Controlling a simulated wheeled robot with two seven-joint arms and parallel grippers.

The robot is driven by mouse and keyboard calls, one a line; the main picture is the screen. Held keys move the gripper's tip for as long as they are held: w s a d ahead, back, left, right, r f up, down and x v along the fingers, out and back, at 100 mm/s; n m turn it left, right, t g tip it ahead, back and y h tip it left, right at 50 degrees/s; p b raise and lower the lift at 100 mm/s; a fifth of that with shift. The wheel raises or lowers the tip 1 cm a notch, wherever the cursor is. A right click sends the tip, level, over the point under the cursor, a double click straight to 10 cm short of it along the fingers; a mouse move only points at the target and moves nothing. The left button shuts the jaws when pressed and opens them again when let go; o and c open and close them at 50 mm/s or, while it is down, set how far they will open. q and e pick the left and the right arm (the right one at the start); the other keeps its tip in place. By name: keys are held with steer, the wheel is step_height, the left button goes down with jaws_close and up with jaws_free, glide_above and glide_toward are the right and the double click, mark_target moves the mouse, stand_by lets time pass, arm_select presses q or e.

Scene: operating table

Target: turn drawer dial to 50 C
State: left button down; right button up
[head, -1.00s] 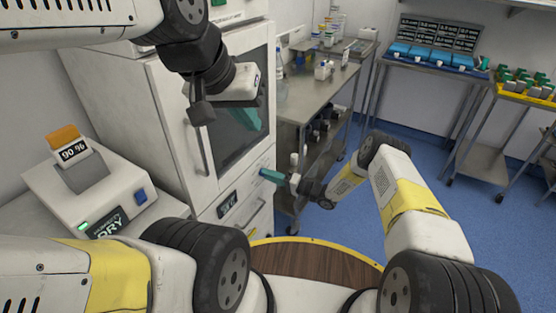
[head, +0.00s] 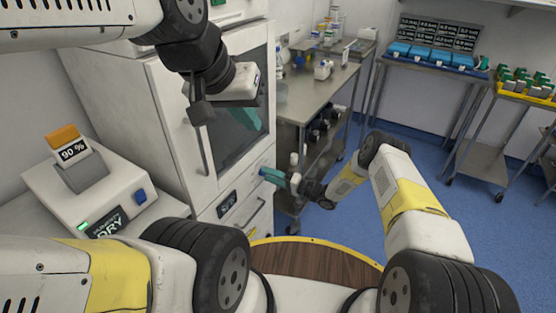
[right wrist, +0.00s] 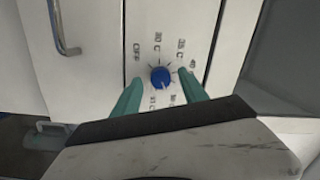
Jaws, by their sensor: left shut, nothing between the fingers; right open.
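The blue drawer dial (right wrist: 160,77) is on a white front panel in the right wrist view. Printed marks ring it, with OFF at upper left and temperature labels around the top and right; the lower labels are partly hidden. I cannot read its setting clearly. My right gripper (right wrist: 160,84) is open, with one teal finger on each side of the dial; I cannot tell whether they touch it. In the head view this gripper (head: 272,177) is at the lower cabinet front. My left gripper (head: 246,115) is shut and empty before the cabinet's glass door.
The white cabinet (head: 135,105) has a door handle and, below, a dark display (head: 227,204) and a drawer handle. A device with a 90 % card (head: 73,152) stands left. A steel bench (head: 310,100) holds bottles behind my right gripper. Blue floor is open at right.

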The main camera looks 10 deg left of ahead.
steer(key=v, duration=0.7)
steer(key=shift+d, duration=0.3)
steer(key=shift+s, duration=0.1)
